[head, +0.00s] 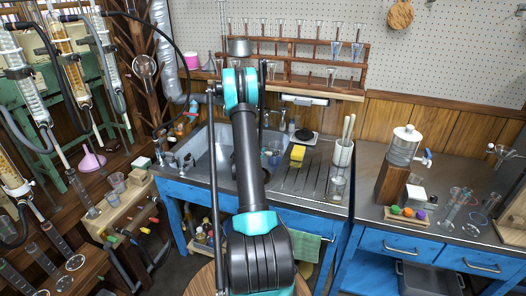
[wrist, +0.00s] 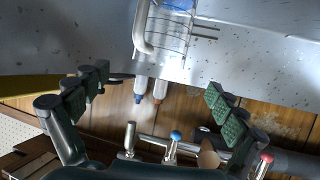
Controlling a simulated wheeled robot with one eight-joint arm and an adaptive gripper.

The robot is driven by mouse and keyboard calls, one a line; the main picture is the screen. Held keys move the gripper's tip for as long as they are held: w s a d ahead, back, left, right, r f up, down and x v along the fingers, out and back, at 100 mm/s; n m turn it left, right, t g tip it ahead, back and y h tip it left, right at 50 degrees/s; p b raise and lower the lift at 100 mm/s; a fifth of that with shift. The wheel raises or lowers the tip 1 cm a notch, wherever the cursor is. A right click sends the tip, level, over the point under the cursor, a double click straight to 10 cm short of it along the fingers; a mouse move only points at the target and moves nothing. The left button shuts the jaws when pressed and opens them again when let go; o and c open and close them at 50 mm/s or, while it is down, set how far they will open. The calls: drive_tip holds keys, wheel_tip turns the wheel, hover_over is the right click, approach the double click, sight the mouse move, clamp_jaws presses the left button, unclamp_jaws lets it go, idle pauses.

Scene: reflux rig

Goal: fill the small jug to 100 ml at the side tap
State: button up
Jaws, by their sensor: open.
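A tap fitting with a blue knob (wrist: 175,135) and a red knob (wrist: 266,158) shows below the fingers, by the wood panelling. In the head view small metal taps (head: 187,160) stand at the left of the sink (head: 205,150). I cannot pick out the small jug for certain. Clear vessels (head: 273,155) stand right of my arm by the sink, partly hidden, and their water level cannot be read.
A yellow sponge (head: 298,153) and a pot of rods (head: 343,150) stand on the drainboard (head: 310,175). A dispenser (head: 404,145) stands on the right bench.

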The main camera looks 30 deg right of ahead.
approach(279, 146)
drive_tip(key=x, duration=0.5)
drive_tip(key=shift+d+f, duration=0.1)
drive_tip(key=shift+d, duration=0.1)
drive_tip(key=c, duration=1.3)
drive_tip(key=shift+s+d, duration=0.35)
drive_tip(key=shift+s, duration=0.25)
drive_tip(key=o, duration=1.3)
drive_tip(key=shift+s, duration=0.1)
drive_tip(key=v, duration=1.2)
